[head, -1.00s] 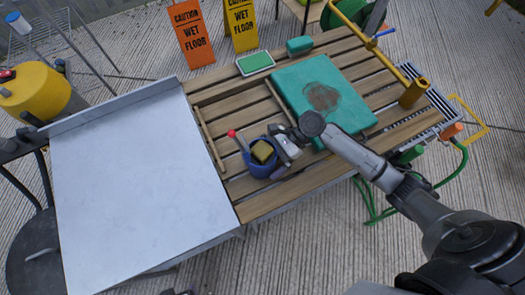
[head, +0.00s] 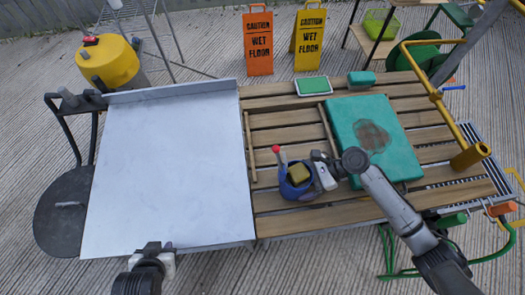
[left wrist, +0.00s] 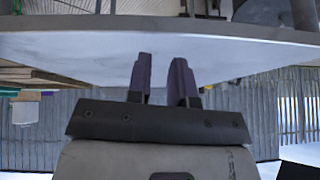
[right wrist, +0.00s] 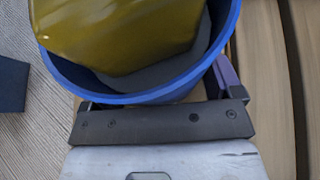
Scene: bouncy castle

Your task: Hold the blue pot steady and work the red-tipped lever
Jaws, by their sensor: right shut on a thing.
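The blue pot (head: 290,190) stands on the slatted wooden bench, with a yellowish block (head: 299,174) in its mouth. The red-tipped lever (head: 277,150) sticks up at the pot's far left side. My right gripper (head: 318,172) is shut on the pot from its right side. In the right wrist view the blue rim (right wrist: 150,97) lies right at the jaws, which are partly hidden, and the lever does not show. My left gripper (head: 155,247) is at the near edge of the pale metal sheet, away from the pot. Its fingers (left wrist: 162,78) stand apart and empty.
The pale metal sheet (head: 165,165) lies left of the wooden slats (head: 275,118). A stained green pad (head: 350,115) lies right of the pot, with a yellow pipe (head: 440,105) beyond. Wet-floor signs (head: 258,42) stand behind the bench.

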